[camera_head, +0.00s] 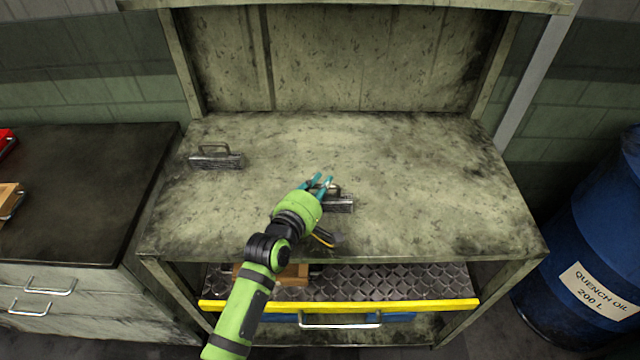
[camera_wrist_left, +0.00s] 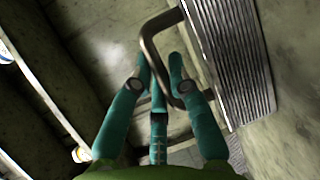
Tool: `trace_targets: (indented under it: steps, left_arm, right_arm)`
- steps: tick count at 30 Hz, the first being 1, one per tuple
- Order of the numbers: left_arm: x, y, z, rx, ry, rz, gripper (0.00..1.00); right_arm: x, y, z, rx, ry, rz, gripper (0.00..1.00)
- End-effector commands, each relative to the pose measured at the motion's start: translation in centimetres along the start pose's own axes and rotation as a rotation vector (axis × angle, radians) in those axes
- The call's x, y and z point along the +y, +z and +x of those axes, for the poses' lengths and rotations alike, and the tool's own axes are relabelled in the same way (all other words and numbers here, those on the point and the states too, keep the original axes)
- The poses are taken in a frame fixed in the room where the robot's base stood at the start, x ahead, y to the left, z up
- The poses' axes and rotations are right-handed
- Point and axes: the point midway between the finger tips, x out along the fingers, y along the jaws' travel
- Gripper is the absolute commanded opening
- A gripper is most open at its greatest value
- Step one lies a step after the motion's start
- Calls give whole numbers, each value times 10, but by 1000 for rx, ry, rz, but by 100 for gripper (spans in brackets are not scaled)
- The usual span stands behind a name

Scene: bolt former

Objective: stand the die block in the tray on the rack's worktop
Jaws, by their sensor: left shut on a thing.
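A dark grey die block (camera_head: 340,205) with a ridged face and a bar handle is at the middle of the rack's worktop (camera_head: 400,165). My left gripper (camera_head: 318,185) is shut on its handle. In the left wrist view the teal fingers (camera_wrist_left: 160,75) close around the handle, and the ridged face (camera_wrist_left: 236,55) shows at the right. Whether the block's underside touches the worktop cannot be told. The tray (camera_head: 390,285), with a diamond-plate floor and yellow front edge, is below the worktop. My right gripper is out of view.
A second block with a handle (camera_head: 216,160) stands at the worktop's left. A brown piece (camera_head: 290,275) lies in the tray, partly behind my arm. A dark-topped cabinet (camera_head: 85,190) is at left, a blue oil drum (camera_head: 595,240) at right. The worktop's right half is clear.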

Motion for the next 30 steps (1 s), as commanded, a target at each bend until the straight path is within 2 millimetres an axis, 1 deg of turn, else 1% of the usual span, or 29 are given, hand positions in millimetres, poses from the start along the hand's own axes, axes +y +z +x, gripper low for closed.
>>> trace_targets:
  steps: [1, 6, 7, 8, 9, 17, 20, 23, 25, 30]
  left_arm:
    - [8, 0, 0, 0, 18, 0, 0]
    - [5, 0, 1, 0, 17, 0, 0]
    - [-3, 0, 0, 0, -1, 0, 26]
    - [-2, 0, 0, 0, -1, 0, 38]
    - [-2, 0, 0, 0, -1, 0, 42]
    - [-2, 0, 0, 0, -1, 0, 42]
    - [2, 0, -1, 0, 0, 0, 42]
    - [-1, 0, -9, 0, -1, -1, 42]
    - [-1, 0, -19, 0, -1, -2, 42]
    - [-2, 0, -52, 0, -1, -2, 42]
  right_arm:
    - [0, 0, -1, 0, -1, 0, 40]
    - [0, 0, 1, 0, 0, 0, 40]
    - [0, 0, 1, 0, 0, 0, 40]
    - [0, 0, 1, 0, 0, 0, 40]
    - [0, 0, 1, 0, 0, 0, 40]
    - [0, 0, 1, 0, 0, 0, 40]
    - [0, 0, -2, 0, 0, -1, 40]
    - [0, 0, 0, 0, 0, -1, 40]
    - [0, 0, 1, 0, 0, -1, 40]
    - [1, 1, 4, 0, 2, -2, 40]
